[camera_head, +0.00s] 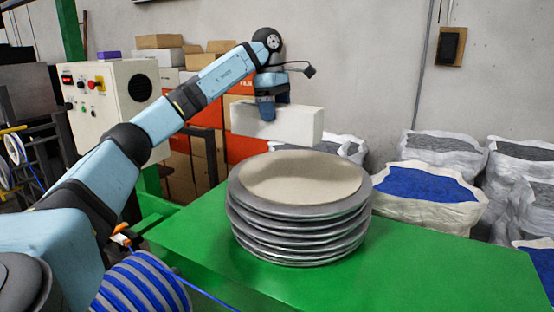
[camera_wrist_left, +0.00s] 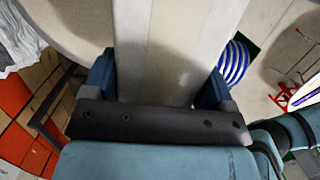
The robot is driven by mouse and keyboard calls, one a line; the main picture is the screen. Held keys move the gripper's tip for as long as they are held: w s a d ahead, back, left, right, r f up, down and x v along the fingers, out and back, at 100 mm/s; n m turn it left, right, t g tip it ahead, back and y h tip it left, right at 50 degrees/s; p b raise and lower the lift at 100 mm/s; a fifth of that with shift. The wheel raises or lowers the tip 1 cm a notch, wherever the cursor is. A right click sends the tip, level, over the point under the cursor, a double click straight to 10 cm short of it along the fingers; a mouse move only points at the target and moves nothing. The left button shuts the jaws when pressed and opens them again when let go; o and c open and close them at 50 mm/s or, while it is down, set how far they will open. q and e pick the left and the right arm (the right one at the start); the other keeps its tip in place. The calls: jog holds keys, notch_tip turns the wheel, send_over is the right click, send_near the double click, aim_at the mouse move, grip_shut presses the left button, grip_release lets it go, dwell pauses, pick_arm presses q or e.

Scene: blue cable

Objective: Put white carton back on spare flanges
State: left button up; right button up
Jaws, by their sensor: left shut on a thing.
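The white carton (camera_head: 300,124) is a long white box held level in the air behind and above the stack of flanges. My left gripper (camera_head: 268,108) comes down on it from above, near its left part, and is shut on it. In the left wrist view the carton (camera_wrist_left: 165,45) fills the middle between the two blue fingers. The spare flanges (camera_head: 298,215) are a stack of round grey discs with a pale beige disc (camera_head: 300,177) on top. My right gripper is not in view.
The flanges stand on a green table (camera_head: 420,270) with free room to their right. A blue cable coil (camera_head: 143,288) is at the front left. Sacks (camera_head: 430,190) stand behind right, and orange and brown boxes (camera_head: 205,150) behind left. A control cabinet (camera_head: 115,100) stands at the left.

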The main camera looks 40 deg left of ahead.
aim_at(276, 139)
pick_arm(q)
notch_tip(276, 139, down, 8)
jog(key=shift+f+b, duration=0.1)
jog(key=shift+b, duration=0.45)
jog(key=shift+f+p, duration=0.65)
jog(key=shift+f, duration=1.95)
jog(key=o, duration=1.5)
jog(key=shift+d+f, duration=0.1)
jog(key=shift+d, duration=0.05)
jog(key=shift+c, duration=0.2)
jog(key=r, duration=0.4)
jog(key=a+r, duration=0.1)
jog(key=r, duration=0.7)
jog(key=shift+s+a, duration=0.3)
jog(key=shift+a, duration=0.1)
